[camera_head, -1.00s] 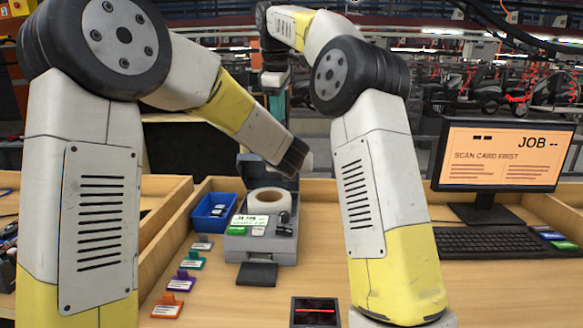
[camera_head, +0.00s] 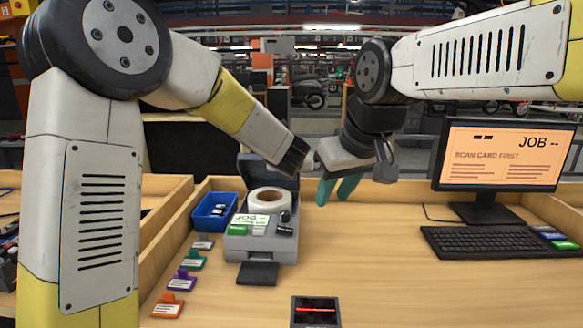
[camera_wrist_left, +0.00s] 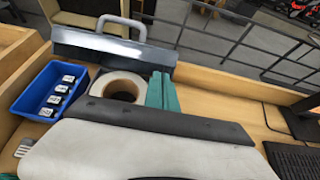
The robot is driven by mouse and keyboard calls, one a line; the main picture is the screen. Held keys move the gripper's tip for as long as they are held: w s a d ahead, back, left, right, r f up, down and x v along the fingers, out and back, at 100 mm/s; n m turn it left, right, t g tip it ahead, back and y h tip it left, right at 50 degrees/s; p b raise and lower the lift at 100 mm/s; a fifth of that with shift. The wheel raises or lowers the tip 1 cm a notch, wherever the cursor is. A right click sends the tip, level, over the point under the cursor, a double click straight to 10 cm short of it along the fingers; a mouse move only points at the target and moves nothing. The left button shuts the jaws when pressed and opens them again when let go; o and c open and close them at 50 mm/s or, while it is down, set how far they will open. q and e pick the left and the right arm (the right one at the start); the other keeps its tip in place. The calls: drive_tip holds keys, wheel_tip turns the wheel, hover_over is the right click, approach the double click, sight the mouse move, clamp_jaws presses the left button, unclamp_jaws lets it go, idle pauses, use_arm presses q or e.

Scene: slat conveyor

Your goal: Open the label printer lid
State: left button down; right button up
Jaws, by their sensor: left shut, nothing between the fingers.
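The label printer (camera_head: 262,243) is a grey box on the bench with a white label roll (camera_head: 268,199) inside. Its dark grey lid (camera_head: 262,168) stands raised behind the roll, partly hidden by my left arm. The left wrist view shows the lid (camera_wrist_left: 110,50) raised, with a grey handle on top. My left gripper (camera_wrist_left: 160,92) shows there as teal fingers, shut and empty, just right of the roll; the head view hides these fingers. My right gripper (camera_head: 331,202) hangs over the bench right of the printer, its teal fingers apart and empty.
A blue bin (camera_head: 214,212) stands left of the printer, with several coloured cards in front of it. A black scanner (camera_head: 315,312) lies at the front. A monitor (camera_head: 500,160) and keyboard (camera_head: 488,243) stand right. The bench between printer and keyboard is clear.

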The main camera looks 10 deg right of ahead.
use_arm(q)
drive_tip(key=w+d+r, duration=0.1)
drive_tip(key=w+r, duration=0.2)
drive_tip(key=w, duration=0.4)
drive_tip(key=w+d+r, duration=0.2)
drive_tip(key=w+r, duration=0.1)
drive_tip(key=w, duration=0.4)
drive_tip(key=shift+w, duration=0.4)
use_arm(e)
drive_tip(key=s+a+f+m+y, duration=0.1)
drive_tip(key=s+f+m, duration=0.1)
drive_tip(key=s+f, duration=0.2)
drive_tip(key=shift+s+f, duration=0.3)
drive_tip(key=shift+f, duration=0.3)
use_arm(q)
drive_tip(key=shift+r, duration=0.1)
